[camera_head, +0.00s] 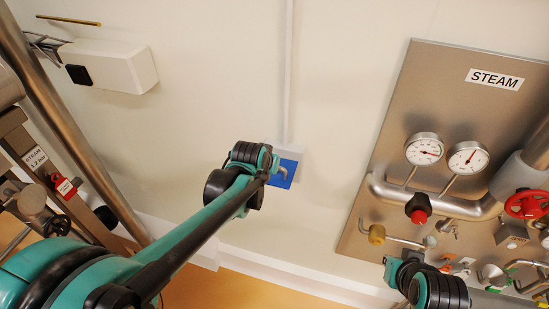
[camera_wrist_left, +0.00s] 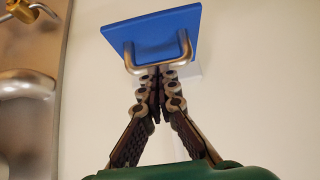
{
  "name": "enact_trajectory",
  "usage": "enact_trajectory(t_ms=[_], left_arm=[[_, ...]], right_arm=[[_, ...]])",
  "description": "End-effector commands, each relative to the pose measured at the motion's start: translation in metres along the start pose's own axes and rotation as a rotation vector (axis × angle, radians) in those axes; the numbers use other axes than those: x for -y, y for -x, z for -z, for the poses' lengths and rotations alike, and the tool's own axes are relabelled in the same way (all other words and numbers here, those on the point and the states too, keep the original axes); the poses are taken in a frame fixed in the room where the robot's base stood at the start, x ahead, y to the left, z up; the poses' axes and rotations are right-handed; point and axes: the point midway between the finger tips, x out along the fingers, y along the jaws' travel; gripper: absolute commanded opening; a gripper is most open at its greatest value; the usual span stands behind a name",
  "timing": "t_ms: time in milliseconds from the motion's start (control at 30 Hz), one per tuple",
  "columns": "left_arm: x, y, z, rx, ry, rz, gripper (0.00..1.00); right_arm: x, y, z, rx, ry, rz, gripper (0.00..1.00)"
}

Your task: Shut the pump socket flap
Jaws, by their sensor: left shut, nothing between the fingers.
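The pump socket flap (camera_head: 289,179) is a blue square plate on a pale wall socket box (camera_head: 291,153) in the head view. In the left wrist view the flap (camera_wrist_left: 135,28) fills the upper middle, with a U-shaped metal handle (camera_wrist_left: 184,48) on its face. The pale box (camera_wrist_left: 187,73) shows partly behind it. My left gripper (camera_wrist_left: 158,84) is shut and empty, its fingertips at the handle's lower bar; whether they touch it I cannot tell. In the head view my left wrist hides the fingers. My right arm's end (camera_head: 398,268) is at lower right; its fingers are not clear.
A steel steam panel (camera_head: 400,115) with gauges, pipes, and a red handwheel (camera_head: 526,204) is on the right. A white wall box (camera_head: 108,66) is at upper left, near steel pipes (camera_head: 78,125). A conduit (camera_head: 288,75) runs up from the socket. The wall between is clear.

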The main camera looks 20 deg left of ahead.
Motion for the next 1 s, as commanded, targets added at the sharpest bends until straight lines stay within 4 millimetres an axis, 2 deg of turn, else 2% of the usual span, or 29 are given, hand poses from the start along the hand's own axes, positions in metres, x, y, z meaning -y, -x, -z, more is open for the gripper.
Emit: enact_trajectory(t_ms=[33,200,700,1000], left_arm=[[0.000,-0.007,-0.013,-0.038,0.000,0.000,0.00],[0.000,-0.017,-0.034,-0.199,0.001,0.000,0.00],[0.000,-0.059,-0.081,-0.675,0.002,0.000,0.00],[0.000,-0.088,-0.095,-0.666,0.000,0.000,0.00]], right_arm=[[0.000,-0.012,-0.009,0.000,0.000,0.000,0.00],[0.000,-0.041,-0.029,0.000,0.000,0.000,0.00],[0.000,-0.130,-0.093,0.000,0.000,0.000,0.00],[0.000,-0.164,-0.117,0.000,0.000,0.000,0.00]])
